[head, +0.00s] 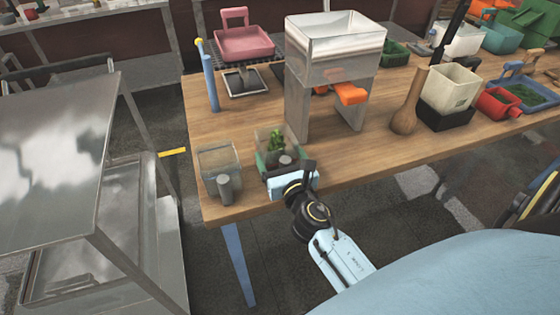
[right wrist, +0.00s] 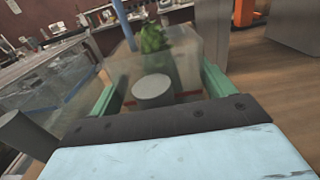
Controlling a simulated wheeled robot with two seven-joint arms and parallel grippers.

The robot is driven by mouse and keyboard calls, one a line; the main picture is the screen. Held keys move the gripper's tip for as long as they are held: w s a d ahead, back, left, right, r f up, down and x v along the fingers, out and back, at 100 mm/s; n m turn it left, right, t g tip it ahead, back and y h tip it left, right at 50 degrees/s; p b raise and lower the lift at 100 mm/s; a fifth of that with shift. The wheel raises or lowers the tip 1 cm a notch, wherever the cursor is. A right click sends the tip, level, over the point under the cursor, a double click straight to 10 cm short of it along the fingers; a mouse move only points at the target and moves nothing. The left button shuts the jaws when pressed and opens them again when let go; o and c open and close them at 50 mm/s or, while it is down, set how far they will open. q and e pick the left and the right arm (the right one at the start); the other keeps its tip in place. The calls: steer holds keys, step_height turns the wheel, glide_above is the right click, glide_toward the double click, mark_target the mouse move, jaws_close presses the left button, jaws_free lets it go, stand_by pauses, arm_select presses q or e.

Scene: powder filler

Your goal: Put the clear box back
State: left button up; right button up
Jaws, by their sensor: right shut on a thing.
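A clear box (head: 264,136) with a green plant (head: 277,141) and a grey cylindrical knob on its near side is at the front left of the wooden table. My right gripper (head: 281,162) is shut on this box from the near side. In the right wrist view, its green fingers (right wrist: 160,88) lie on both sides of the box (right wrist: 188,62), with the knob (right wrist: 153,91) between them. The box looks upright, at or just above the tabletop; I cannot tell which. A second clear box (head: 218,157) with a similar grey knob stands to its left and looks empty. My left gripper is out of view.
A large clear hopper on a grey stand (head: 298,100) rises behind the held box. A blue post (head: 210,82) and a small metal tray (head: 244,83) stand at the back left. A brown vase (head: 407,112) and several bins are to the right. The front-middle tabletop is clear.

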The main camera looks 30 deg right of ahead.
steer(key=shift+f, duration=0.15)
steer(key=o, duration=0.9)
steer(key=shift+o, duration=0.2)
steer(key=shift+r, duration=0.25)
steer(key=b+v, duration=0.2)
steer(key=v, duration=1)
steer(key=shift+b, duration=0.35)
